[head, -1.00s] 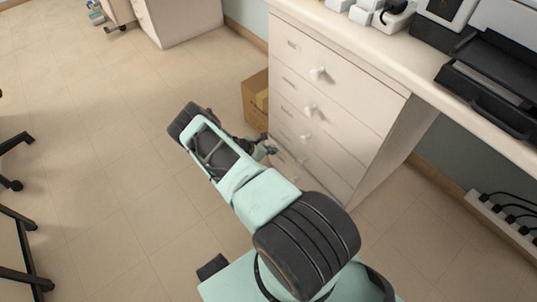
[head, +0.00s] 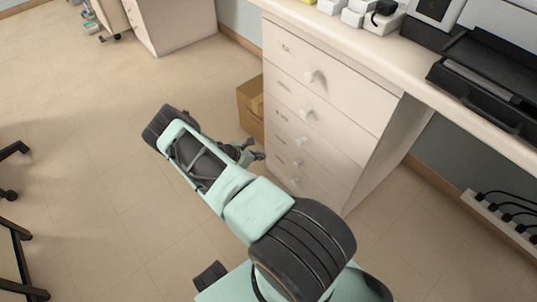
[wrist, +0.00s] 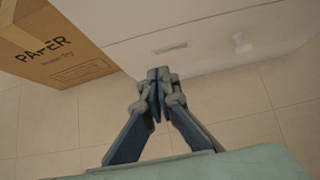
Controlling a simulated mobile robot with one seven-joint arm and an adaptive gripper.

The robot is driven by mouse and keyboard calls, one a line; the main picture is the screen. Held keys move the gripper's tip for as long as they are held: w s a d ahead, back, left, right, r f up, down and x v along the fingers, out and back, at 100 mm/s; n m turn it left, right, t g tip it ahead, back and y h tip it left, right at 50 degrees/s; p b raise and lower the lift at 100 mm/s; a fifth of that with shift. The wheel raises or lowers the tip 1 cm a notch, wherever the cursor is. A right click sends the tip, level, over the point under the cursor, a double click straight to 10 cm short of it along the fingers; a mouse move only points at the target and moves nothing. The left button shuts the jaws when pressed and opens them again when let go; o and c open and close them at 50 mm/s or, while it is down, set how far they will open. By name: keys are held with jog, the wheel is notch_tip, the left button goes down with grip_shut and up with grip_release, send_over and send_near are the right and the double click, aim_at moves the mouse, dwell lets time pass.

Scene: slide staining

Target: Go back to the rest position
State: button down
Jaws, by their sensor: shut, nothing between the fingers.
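My gripper (head: 258,155) shows in the head view at the end of my folded mint-green arm, low in front of the drawer cabinet. In the wrist view my gripper (wrist: 160,76) has its two fingertips together, with nothing between them. It points toward the lower part of the white cabinet front (wrist: 215,30). Part of the gripper is hidden behind my forearm in the head view.
A white drawer cabinet (head: 318,105) with round knobs stands close on the right. A cardboard box (head: 251,110) marked PAPER stands beside it. A counter (head: 400,80) holds a black printer (head: 490,85). A power strip (head: 505,220) is at right.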

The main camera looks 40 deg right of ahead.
jog(key=p+v, duration=0.1)
jog(key=v, duration=0.5)
jog(key=shift+a+r, duration=0.1)
jog(key=shift+a, duration=0.05)
